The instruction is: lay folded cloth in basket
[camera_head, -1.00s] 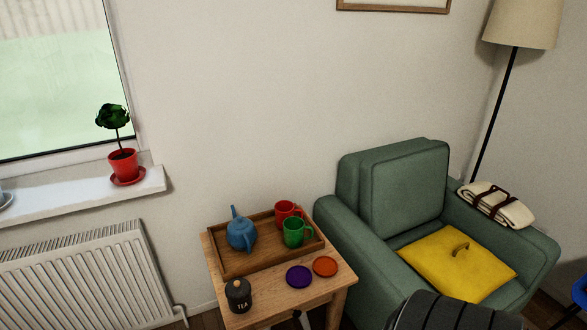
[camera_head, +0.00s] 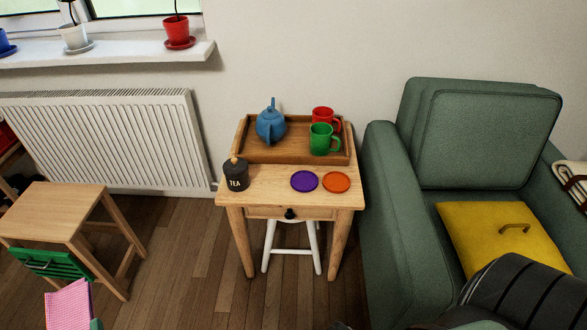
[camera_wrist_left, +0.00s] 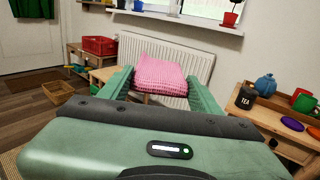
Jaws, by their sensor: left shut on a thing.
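The pink checked folded cloth (camera_wrist_left: 160,75) is held between the green fingers of my left gripper (camera_wrist_left: 160,88) in the left wrist view. In the head view the cloth (camera_head: 68,305) shows at the bottom left, with only a bit of my left gripper (camera_head: 97,324) at the frame edge. The gripper is shut on the cloth. A tan wicker basket (camera_wrist_left: 57,92) stands on the floor at the left of the wrist view, well apart from the cloth; its inside is hard to make out. My right gripper is not in view.
A side table (camera_head: 265,180) holds a tray, teapot, mugs, coasters and a tea jar. A green armchair (camera_head: 385,200) stands at right. A wooden table (camera_head: 55,212) and green slatted thing (camera_head: 50,263) are at left. A red crate (camera_wrist_left: 100,46) is at the back.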

